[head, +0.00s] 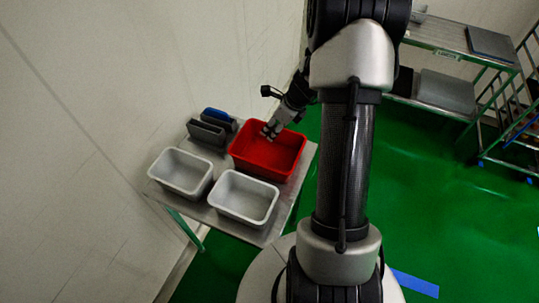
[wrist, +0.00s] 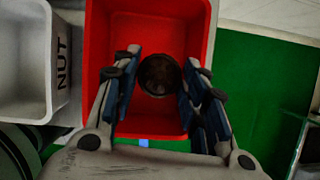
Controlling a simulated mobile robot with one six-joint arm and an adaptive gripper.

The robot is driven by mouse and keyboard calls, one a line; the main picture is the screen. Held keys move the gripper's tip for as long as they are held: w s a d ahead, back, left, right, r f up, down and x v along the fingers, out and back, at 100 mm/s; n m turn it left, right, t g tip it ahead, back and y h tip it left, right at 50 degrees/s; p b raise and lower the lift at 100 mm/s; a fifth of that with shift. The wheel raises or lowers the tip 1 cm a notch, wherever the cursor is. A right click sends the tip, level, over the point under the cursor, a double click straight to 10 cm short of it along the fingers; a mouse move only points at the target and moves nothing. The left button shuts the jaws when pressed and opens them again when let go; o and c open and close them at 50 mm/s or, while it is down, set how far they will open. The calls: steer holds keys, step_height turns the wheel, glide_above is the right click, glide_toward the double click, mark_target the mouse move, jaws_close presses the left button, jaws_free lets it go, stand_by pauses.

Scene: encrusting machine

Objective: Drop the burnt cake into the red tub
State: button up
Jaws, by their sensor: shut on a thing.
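The red tub (head: 284,166) stands on a small metal table at the left in the head view, and its red inside fills the middle of the wrist view (wrist: 148,28). My gripper (head: 269,131) is over the tub's back left part. In the wrist view my gripper (wrist: 158,85) is shut on the burnt cake (wrist: 158,75), a dark round piece between its two blue-padded fingers. The cake is above the tub's opening; its height over the floor of the tub is hard to tell. In the head view the cake cannot be made out.
Two pale grey tubs (head: 181,171) (head: 244,197) stand in front and to the left of the red tub. One tub, lettered NUT (wrist: 62,64), is at the left in the wrist view. Grey and blue holders (head: 207,131) stand behind, near the wall. Green floor lies right.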

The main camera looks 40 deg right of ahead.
step_height(320, 180, down, 4)
steer(key=b, duration=0.4)
steer(key=shift+f, duration=0.25)
steer(key=shift+r, duration=0.1)
steer(key=o, duration=1.1)
steer(key=v, duration=1.2)
